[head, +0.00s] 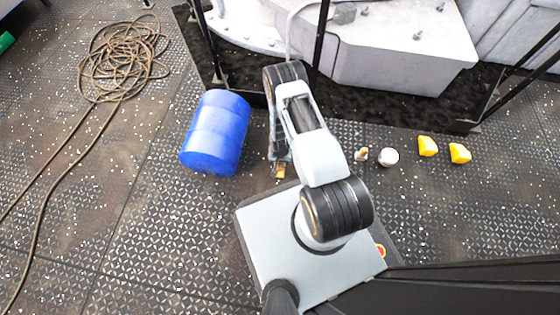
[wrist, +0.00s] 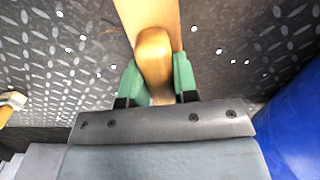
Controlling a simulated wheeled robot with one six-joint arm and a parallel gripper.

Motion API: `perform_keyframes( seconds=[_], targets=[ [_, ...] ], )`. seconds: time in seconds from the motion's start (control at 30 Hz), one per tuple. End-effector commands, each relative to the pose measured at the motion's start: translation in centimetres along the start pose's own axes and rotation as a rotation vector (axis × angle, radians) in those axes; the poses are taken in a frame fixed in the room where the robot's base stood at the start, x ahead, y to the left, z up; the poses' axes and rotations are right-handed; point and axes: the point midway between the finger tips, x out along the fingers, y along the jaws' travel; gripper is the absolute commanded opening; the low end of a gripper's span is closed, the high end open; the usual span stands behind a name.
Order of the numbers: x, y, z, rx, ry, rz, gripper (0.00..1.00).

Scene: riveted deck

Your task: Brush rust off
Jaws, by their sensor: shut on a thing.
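My gripper (wrist: 157,80) is shut on a tan wooden handle (wrist: 155,50), which looks like that of a brush. The green fingertips press on its two sides, and the handle runs out of the top of the wrist view. Any bristles are hidden. In the head view my gripper (head: 280,161) hangs low over the deck, right of the blue barrel, with a small tan end of the handle (head: 280,171) showing. Faint brownish staining (wrist: 62,72) shows on the deck in the wrist view; I cannot tell whether it is rust.
The blue barrel (head: 216,132) stands close left of my arm. A small tan item (head: 361,154), a white round item (head: 388,157) and two yellow blocks (head: 427,146) (head: 460,153) lie to the right. Black-framed white machinery (head: 390,50) bounds the back. Coiled rope (head: 122,62) lies at far left.

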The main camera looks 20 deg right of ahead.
Motion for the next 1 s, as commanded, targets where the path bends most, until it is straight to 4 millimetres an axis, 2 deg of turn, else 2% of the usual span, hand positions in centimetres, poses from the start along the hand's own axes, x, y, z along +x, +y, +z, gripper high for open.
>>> perform_keyframes(
  seconds=[1.0],
  targets=[
    [1.9, 0.0, 0.0, 0.0, 0.001, 0.0, 0.05]
  ],
)
